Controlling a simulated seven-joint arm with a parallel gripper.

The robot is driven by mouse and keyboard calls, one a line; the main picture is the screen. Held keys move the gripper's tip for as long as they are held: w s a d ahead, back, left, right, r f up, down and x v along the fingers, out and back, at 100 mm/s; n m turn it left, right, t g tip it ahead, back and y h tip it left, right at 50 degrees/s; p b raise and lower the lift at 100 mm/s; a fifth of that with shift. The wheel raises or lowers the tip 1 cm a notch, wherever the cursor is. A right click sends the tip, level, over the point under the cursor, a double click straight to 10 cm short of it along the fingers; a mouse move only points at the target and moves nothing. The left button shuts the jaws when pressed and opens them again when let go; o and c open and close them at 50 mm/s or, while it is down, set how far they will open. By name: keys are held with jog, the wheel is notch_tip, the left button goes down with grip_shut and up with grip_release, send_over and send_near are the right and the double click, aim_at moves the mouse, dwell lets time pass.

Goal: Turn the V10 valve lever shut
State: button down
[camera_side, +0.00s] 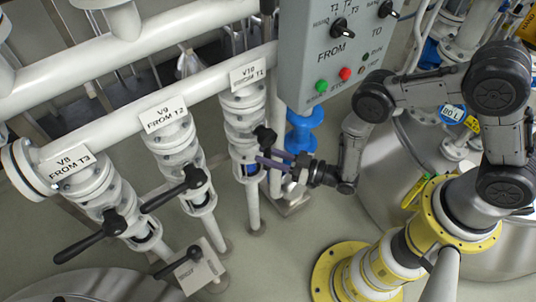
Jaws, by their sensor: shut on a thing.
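The V10 valve (244,118) is a white pipe valve under the label "V10 FROM T1". Its black lever (264,136) shows a dark knob-like part on the right side of the valve body. My gripper (267,159) reaches in from the right, its fingers pointing left, just below that dark part. It is shut on the V10 lever. The fingers and the gripper body hide much of the lever, so its exact angle cannot be told.
The V9 valve (178,150) and V8 valve (108,205), with black levers sticking out lower left, stand left of V10. A grey control box (345,50) hangs above my gripper. A blue fitting (304,122) stands close behind it. Open floor lies below.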

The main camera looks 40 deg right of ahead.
jog(key=a+r+m+t+h, duration=0.4)
jog(key=m+t+h, duration=0.1)
jog(key=m, duration=0.7)
jog(key=a+r+m+t+h, duration=0.4)
jog(key=m+t+h, duration=0.1)
jog(key=m, duration=0.7)
jog(key=shift+r+m, duration=0.15)
jog(key=shift+m, duration=0.25)
jog(key=shift+h, duration=0.3)
jog(key=c, duration=0.9)
grip_release()
jog(key=shift+o, duration=1.1)
jog(key=shift+d, duration=0.1)
jog(key=shift+f, duration=0.2)
